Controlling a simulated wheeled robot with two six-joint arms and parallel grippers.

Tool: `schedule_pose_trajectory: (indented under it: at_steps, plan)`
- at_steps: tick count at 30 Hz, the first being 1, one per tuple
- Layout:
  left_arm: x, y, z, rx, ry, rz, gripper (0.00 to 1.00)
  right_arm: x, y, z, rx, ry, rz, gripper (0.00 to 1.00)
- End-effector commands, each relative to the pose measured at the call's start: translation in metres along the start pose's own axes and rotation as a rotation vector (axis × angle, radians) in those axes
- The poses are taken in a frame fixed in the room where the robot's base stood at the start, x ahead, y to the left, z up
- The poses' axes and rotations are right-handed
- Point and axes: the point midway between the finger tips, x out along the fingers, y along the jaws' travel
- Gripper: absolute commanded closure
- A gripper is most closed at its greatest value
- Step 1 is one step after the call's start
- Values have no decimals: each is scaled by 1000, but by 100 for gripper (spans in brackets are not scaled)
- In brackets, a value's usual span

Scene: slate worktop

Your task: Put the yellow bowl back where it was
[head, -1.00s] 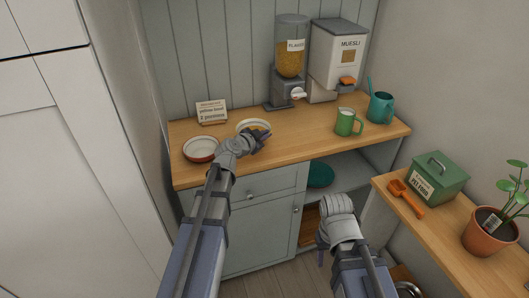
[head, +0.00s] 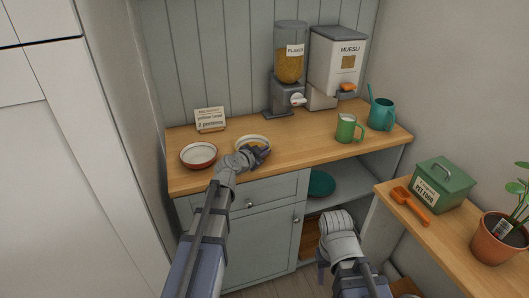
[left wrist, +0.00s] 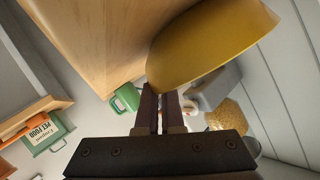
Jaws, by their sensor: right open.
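The yellow bowl (head: 253,138) is at the front middle of the wooden counter (head: 310,150), beyond my left gripper (head: 258,152). In the left wrist view its yellow outside (left wrist: 215,40) fills the top. The left fingers (left wrist: 160,95) are close together at its rim, with the rim apparently between them; the finger on the inner side is partly hidden. The bowl is roughly level; I cannot tell whether it touches the counter. My right gripper (head: 321,272) is open and empty, low in front of the cabinet, mostly hidden by its wrist.
A red-and-white bowl (head: 198,156) stands left of the yellow bowl, with a card (head: 210,119) behind. A flakes dispenser (head: 289,60), muesli dispenser (head: 335,65), green mug (head: 349,129) and teal watering can (head: 382,113) stand behind and right. The counter right of the bowl is clear.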

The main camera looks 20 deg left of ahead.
Motion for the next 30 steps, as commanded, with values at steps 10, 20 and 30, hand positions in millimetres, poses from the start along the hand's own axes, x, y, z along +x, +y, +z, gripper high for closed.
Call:
schedule_pose_trajectory:
  at_steps: [10, 20, 30]
  plan:
    - [0, 0, 0, 0, 0, 0, 66, 0, 0, 0, 0, 0, 0, 50]
    - [-12, -1, -3, -1, -1, -1, 66, -7, 1, 0, 0, 0, 0, 50]
    - [-82, -1, -4, -1, -1, -2, 66, -31, 3, 2, 0, 0, 0, 50]
